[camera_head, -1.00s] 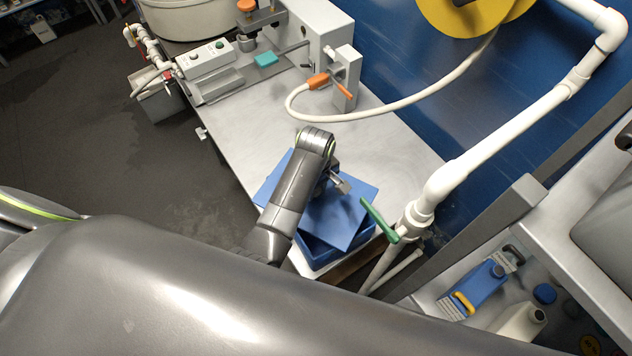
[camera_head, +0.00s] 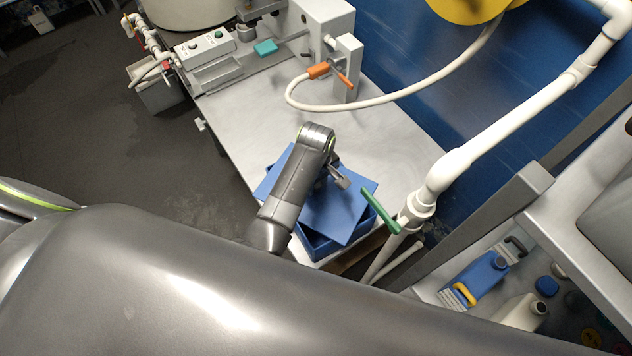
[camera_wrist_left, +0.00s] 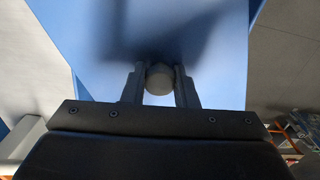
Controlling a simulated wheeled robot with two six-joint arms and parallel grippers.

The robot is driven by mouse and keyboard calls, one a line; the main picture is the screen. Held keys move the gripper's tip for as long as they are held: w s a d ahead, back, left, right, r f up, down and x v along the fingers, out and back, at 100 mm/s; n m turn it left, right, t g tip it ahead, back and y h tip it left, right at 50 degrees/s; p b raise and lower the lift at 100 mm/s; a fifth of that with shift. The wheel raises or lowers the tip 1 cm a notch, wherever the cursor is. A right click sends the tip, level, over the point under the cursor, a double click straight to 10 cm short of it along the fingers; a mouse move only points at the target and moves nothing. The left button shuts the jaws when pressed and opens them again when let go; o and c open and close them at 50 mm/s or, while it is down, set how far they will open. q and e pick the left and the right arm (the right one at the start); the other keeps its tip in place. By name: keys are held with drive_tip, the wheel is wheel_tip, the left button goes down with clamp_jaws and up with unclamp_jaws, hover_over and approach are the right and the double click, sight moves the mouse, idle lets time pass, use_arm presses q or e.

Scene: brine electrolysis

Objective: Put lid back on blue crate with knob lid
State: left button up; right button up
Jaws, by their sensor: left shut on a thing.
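The blue lid (camera_head: 340,217) is over the blue crate (camera_head: 313,243) at the near end of the grey bench. The lid is turned relative to the crate, so their edges do not line up and part of the crate shows below it. My left gripper (camera_head: 337,178) is above the lid. In the left wrist view the left gripper (camera_wrist_left: 160,84) is shut on the round grey knob (camera_wrist_left: 159,79), with the blue lid (camera_wrist_left: 110,40) spreading behind it. I cannot tell whether the lid touches the crate rim. My right gripper is not in view.
A green-handled valve on a white pipe (camera_head: 465,160) stands close to the lid's right corner. A white hose (camera_head: 400,104) with an orange fitting, a teal block (camera_head: 265,47) and a control box lie farther up the bench. The bench middle (camera_head: 260,130) is clear.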

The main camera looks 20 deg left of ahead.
use_arm(q)
drive_tip(key=shift+w+d, duration=0.25)
drive_tip(key=shift+d, duration=0.1)
drive_tip(key=shift+w+d, duration=0.1)
idle(0.5)
drive_tip(key=shift+p, duration=0.55)
drive_tip(key=shift+f, duration=0.15)
idle(1.2)
drive_tip(key=o, duration=1.1)
drive_tip(key=shift+o, duration=0.4)
drive_tip(key=o, duration=0.4)
